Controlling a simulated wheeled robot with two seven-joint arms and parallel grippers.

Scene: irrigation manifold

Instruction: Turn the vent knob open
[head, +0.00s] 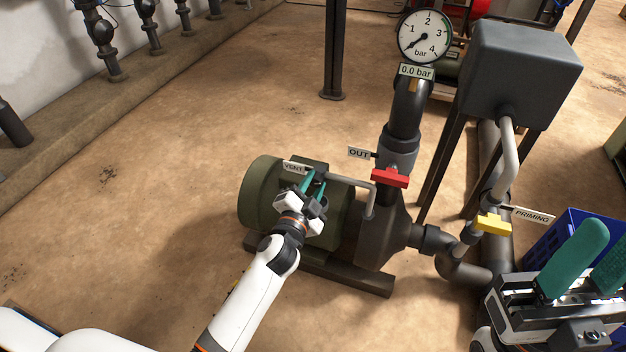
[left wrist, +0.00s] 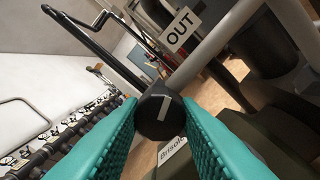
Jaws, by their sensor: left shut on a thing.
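The vent knob shows in the left wrist view as a round black knob (left wrist: 160,112) with a white line on its face. It sits between the green finger pads of my left gripper (left wrist: 158,125), which is shut on it. In the head view my left gripper (head: 314,187) is at the green pump motor (head: 262,190), beside the VENT label (head: 293,167), and hides the knob. My right gripper (head: 583,265) is at the lower right with its two green fingers apart and nothing seen between them.
The pump carries a red OUT valve handle (head: 390,178) and a yellow PRIMING valve handle (head: 493,223). A gauge (head: 425,37) reads 0.0 bar. A grey box (head: 524,72) stands above the pipes. A blue crate (head: 565,245) is behind my right gripper. The floor at left is clear.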

